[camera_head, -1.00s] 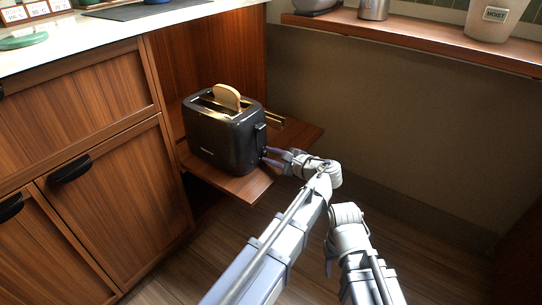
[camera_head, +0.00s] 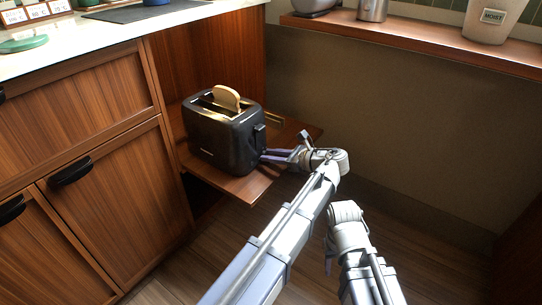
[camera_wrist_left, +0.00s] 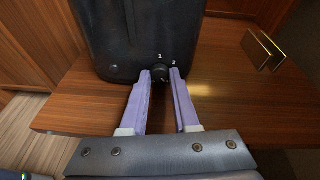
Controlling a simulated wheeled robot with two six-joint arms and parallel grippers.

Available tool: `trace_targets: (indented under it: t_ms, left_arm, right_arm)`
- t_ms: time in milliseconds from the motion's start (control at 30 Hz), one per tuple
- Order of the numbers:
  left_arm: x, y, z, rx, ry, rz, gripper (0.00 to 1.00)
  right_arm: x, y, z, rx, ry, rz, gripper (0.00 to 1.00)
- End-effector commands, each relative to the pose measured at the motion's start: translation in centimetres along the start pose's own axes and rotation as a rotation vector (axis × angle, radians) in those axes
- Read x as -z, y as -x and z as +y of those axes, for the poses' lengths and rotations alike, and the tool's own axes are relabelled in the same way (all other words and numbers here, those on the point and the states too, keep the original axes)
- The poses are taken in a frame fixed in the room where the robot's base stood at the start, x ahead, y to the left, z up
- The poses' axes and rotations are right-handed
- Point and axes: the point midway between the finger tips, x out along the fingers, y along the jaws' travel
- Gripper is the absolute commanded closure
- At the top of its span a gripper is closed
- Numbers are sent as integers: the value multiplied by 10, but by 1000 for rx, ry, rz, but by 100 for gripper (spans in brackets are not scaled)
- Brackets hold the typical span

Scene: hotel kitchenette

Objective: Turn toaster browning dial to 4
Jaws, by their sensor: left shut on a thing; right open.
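The black toaster (camera_head: 222,135) stands on a low pull-out wooden shelf, with a slice of bread (camera_head: 227,97) sticking up from its slot. Its end face also fills the upper part of the left wrist view (camera_wrist_left: 110,40). My right gripper (camera_head: 329,266) hangs apart from the toaster, lower right.
The wooden shelf (camera_head: 245,188) has bare room around the toaster. A brass-coloured metal piece (camera_wrist_left: 264,56) stands on it beside the toaster. Cabinets and a counter are on the left; a wall ledge (camera_head: 420,40) with containers is behind.

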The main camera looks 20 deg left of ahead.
Motion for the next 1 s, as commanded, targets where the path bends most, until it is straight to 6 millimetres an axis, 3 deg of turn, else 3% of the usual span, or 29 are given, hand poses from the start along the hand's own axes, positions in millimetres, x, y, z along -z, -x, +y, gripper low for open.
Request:
trace_targets:
  t_ms: [400,933,967,1000]
  left_arm:
    - [1,0,0,-51,-155,-10,100]
    - [1,0,0,-57,-173,-12,100]
    - [1,0,0,-57,-173,-12,69]
    - [1,0,0,-57,-173,-12,64]
  right_arm:
    - [0,-3,0,0,0,0,50]
    - [0,-3,0,0,0,0,50]
    - [0,-3,0,0,0,0,50]
    - [0,-3,0,0,0,0,50]
